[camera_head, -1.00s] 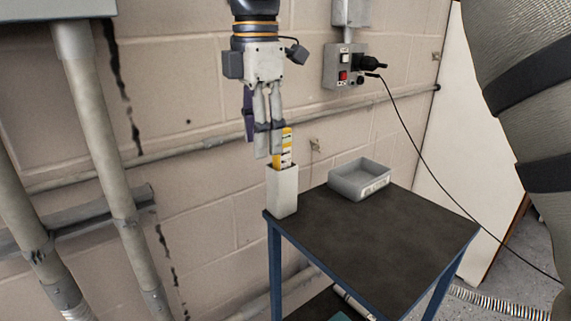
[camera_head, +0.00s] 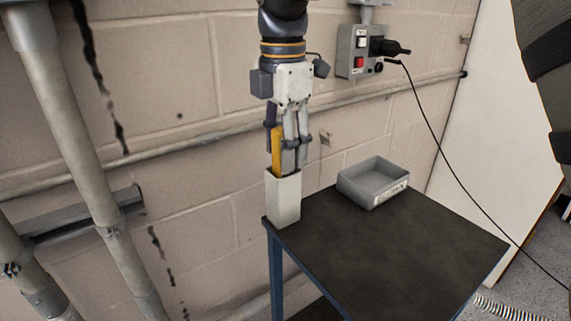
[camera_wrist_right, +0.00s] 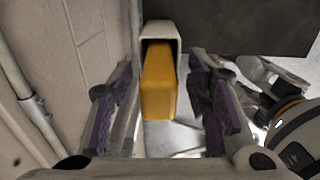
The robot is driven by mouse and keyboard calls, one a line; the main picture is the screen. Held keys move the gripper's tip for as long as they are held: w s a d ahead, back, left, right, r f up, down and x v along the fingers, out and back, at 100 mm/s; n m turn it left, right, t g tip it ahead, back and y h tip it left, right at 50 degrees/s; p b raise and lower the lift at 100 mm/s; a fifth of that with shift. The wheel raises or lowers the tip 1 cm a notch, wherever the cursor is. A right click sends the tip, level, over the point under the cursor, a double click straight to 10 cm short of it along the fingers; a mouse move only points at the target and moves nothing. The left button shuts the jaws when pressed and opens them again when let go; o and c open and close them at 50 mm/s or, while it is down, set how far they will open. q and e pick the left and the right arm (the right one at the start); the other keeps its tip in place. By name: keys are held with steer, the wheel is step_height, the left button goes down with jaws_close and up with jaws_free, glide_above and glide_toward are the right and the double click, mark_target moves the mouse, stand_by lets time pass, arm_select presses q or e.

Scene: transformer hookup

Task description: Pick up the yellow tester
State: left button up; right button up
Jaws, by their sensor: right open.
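The yellow tester (camera_head: 277,150) stands upright in a white holder (camera_head: 284,200) at the near left corner of the dark table. Its upper part sticks out above the holder's rim. My right gripper (camera_head: 286,165) points down right above the holder, with its fingers around the tester's upper part. In the right wrist view the tester (camera_wrist_right: 158,82) lies between the two open purple-padded fingers (camera_wrist_right: 165,110), with gaps on both sides. The tester's lower part is hidden in the holder. My left gripper is not in view.
A grey tray (camera_head: 372,184) stands on the table (camera_head: 390,250) behind and right of the holder. A switch box (camera_head: 358,52) with a plugged black cable hangs on the wall. A horizontal pipe (camera_head: 215,136) runs along the wall behind the gripper. The table's front is clear.

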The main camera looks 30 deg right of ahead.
steer(key=shift+f, duration=0.55)
jaws_close()
steer(key=shift+r, duration=0.15)
